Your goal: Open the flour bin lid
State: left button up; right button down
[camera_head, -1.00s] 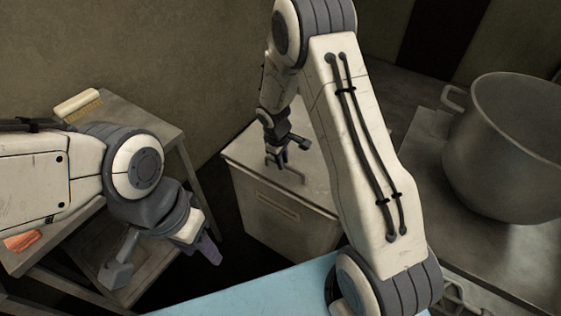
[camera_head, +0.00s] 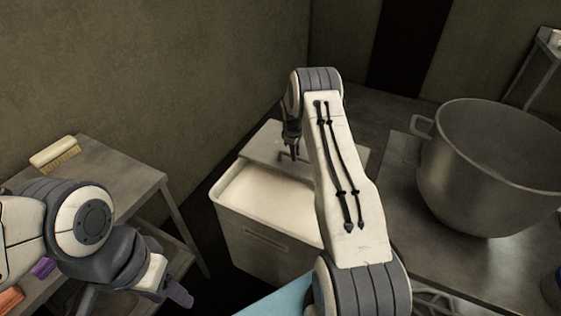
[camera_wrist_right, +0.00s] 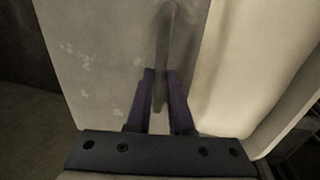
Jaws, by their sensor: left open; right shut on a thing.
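The flour bin (camera_head: 240,240) is a pale box in the middle of the head view. Its grey lid (camera_head: 262,143) lies over the far part, and the near part is uncovered, showing pale flour (camera_head: 265,192). My right gripper (camera_head: 290,153) is shut on the lid's handle. In the right wrist view the handle (camera_wrist_right: 166,40) runs between my two purple fingers, with the lid (camera_wrist_right: 95,65) on the left and the flour (camera_wrist_right: 245,70) on the right. My left gripper (camera_head: 180,293) is open and empty, low at the left, apart from the bin. My right forearm hides the bin's right side.
A metal side table (camera_head: 120,170) on the left holds a brush (camera_head: 55,155). A large steel pot (camera_head: 480,180) stands on the counter (camera_head: 395,205) at the right. A wall rises behind the bin. Dark floor shows between side table and bin.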

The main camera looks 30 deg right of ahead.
jog(key=shift+w+d+r, duration=0.1)
jog(key=shift+d, duration=0.1)
jog(key=c, duration=0.8)
grip_release()
jog(key=shift+a, duration=0.1)
jog(key=r, duration=0.3)
jog(key=a+r, duration=0.1)
jog(key=r, duration=0.2)
jog(key=s+r+b, duration=0.1)
jog(key=r, duration=0.3)
jog(key=shift+s+a+r, duration=0.1)
jog(key=shift+a, duration=0.2)
